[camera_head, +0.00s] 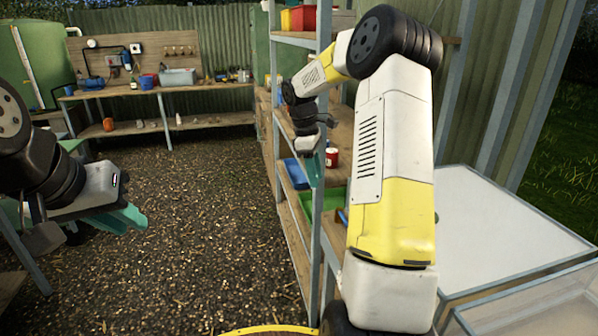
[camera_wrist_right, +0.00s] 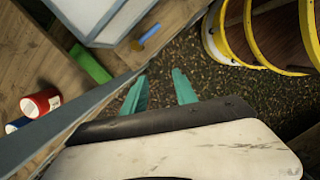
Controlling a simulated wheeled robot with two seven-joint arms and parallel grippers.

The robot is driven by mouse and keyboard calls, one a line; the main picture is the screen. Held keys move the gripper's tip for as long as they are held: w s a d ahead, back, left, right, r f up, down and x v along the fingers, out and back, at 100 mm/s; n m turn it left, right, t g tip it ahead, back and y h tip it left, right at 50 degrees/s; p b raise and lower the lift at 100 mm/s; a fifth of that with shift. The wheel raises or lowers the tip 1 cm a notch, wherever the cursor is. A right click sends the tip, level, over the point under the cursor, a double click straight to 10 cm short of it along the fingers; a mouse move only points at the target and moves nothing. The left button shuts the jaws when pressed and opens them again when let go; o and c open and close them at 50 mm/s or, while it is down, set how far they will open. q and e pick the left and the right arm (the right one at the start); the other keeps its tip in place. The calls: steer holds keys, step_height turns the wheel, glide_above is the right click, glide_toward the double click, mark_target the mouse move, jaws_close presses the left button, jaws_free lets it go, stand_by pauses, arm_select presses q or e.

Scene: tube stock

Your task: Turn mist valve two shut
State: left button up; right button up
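I cannot pick out mist valve two in either view. My right gripper (camera_head: 314,165) is beside the shelf rack in the head view. In the right wrist view its two teal fingers (camera_wrist_right: 160,92) are apart with nothing between them. My left gripper (camera_head: 122,218) is at the left over the gravel, teal finger showing. Its opening is unclear, and I see nothing held.
The shelf rack (camera_head: 320,95) stands close by my right arm, with a red can (camera_head: 331,157) and a green tray (camera_head: 330,198). The red can also shows in the right wrist view (camera_wrist_right: 41,103). A back bench (camera_head: 190,90) holds tubs. The gravel floor (camera_head: 190,220) between is clear.

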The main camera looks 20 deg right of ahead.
mark_target(343, 218)
steer(key=shift+r, duration=0.2)
steer(key=shift+s, duration=0.1)
steer(key=c, duration=0.3)
steer(key=s+n, duration=0.1)
steer(key=s+f+n, duration=0.1)
steer(key=n, duration=0.1)
steer(key=s+n, duration=0.1)
steer(key=shift+s+a+f+t+h, duration=0.1)
steer(key=shift+a+f+t+h, duration=0.05)
steer(key=shift+f+t+h, duration=0.25)
jaws_close()
steer(key=shift+n, duration=0.6)
steer(key=d+x, duration=0.1)
steer(key=x, duration=0.6)
steer(key=d+x, duration=0.1)
steer(key=x, duration=0.3)
steer(key=shift+s+d, duration=0.25)
steer(key=shift+d, duration=0.55)
